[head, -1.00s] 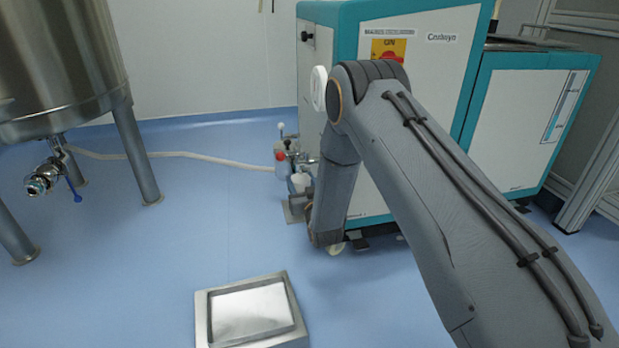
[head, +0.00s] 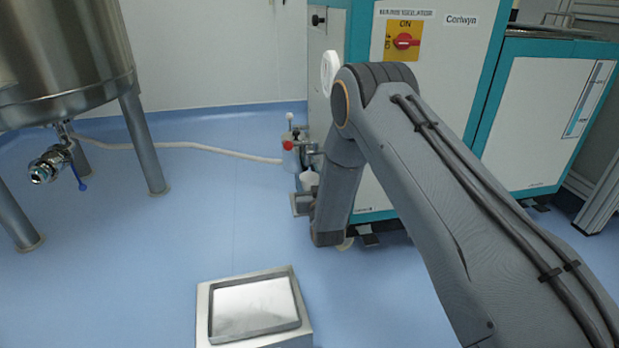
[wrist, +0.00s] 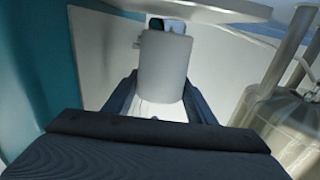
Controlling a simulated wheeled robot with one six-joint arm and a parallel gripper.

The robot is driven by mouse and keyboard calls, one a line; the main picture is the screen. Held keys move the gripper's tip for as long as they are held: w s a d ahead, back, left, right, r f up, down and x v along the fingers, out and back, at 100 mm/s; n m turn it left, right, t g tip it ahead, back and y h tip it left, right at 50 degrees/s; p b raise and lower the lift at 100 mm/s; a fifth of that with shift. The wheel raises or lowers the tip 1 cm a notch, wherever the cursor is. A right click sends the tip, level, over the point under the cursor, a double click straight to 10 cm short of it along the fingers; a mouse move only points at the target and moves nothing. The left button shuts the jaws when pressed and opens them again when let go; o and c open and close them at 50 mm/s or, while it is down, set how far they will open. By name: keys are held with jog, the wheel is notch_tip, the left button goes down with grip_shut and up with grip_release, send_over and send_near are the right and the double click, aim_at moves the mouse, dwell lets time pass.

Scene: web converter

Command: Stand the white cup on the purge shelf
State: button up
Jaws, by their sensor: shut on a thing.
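In the wrist view the white cup (wrist: 163,70) is between the dark fingers of my gripper (wrist: 160,100), which is shut on it. In the head view my forearm hides the gripper. A small white shape (head: 309,180) shows beside the forearm, under the valve fittings; I cannot tell whether it is the cup. A small grey plate (head: 300,204) is below that shape, partly hidden by my arm; I cannot tell whether it is the purge shelf. A pale slab (wrist: 215,10) crosses the top of the wrist view near the cup's end.
The white and teal machine (head: 440,100) stands just behind my arm. Valve fittings with a red cap (head: 288,145) sit at its left side, with a pale hose (head: 200,147) leading left. A steel tank (head: 65,60) stands at left. A metal tray (head: 206,325) is in front. Floor between is clear.

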jog(key=shift+f, duration=0.55)
jog(key=shift+f+b, duration=0.4)
jog(key=shift+f, duration=0.1)
jog(key=o, duration=1.1)
